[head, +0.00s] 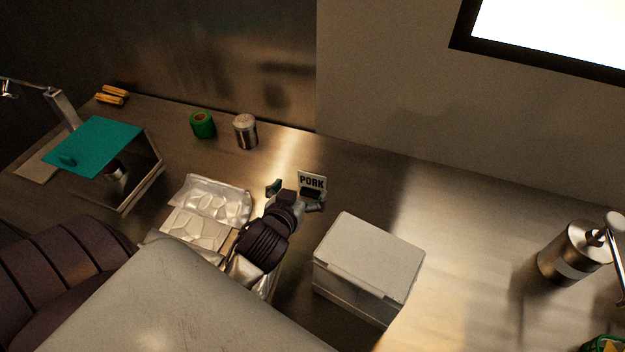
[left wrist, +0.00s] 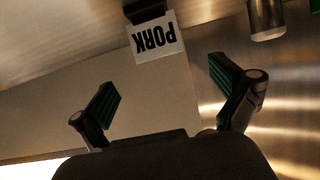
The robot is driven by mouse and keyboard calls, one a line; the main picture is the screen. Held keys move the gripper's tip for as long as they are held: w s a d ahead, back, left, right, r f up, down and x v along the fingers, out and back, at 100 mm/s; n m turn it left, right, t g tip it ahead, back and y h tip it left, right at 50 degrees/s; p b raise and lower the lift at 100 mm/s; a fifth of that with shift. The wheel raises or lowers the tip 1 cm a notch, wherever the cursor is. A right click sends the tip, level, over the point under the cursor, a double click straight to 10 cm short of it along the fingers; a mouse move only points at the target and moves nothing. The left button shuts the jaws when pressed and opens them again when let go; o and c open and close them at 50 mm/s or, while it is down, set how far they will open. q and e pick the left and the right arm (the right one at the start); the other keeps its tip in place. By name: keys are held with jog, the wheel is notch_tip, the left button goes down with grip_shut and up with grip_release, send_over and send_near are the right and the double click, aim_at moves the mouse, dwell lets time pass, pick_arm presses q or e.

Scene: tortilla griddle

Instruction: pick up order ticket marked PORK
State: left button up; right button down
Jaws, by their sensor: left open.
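The order ticket (head: 312,181) is a small white card marked PORK in black. It stands upright in a small dark holder (head: 309,193) on the steel counter. In the left wrist view the ticket (left wrist: 155,42) appears upside down, ahead of my fingertips and between their lines. My left gripper (head: 294,195) is open and empty, close to the ticket on its near left side. In the left wrist view the two green-padded fingers (left wrist: 164,92) are spread wide and apart from the card. In the head view the gripper overlaps the holder's area, so contact there is unclear. My right gripper is not in view.
A white lidded box (head: 369,254) stands close to the right of my left gripper. Foil-like packets (head: 212,203) lie to its left. A metal canister (head: 245,131) and green roll (head: 202,124) stand behind. Counter between the box and the metal dispenser (head: 572,253) is free.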

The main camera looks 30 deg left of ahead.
aim_at(311, 178)
pick_arm(q)
jog(key=x, duration=0.3)
jog(key=shift+p+x, duration=0.55)
jog(key=shift+x, duration=0.4)
jog(key=p+x, duration=0.1)
jog(key=x, duration=0.2)
jog(key=shift+w+f, duration=0.2)
jog(key=shift+f, duration=0.05)
jog(key=shift+w+f, duration=0.15)
jog(key=shift+w, duration=0.05)
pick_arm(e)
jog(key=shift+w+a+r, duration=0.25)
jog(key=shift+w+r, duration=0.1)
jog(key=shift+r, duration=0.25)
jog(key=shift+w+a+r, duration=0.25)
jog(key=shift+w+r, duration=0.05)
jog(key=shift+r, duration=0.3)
pick_arm(q)
jog(key=shift+s, duration=0.1)
jog(key=shift+c, duration=0.8)
jog(key=c, duration=0.7)
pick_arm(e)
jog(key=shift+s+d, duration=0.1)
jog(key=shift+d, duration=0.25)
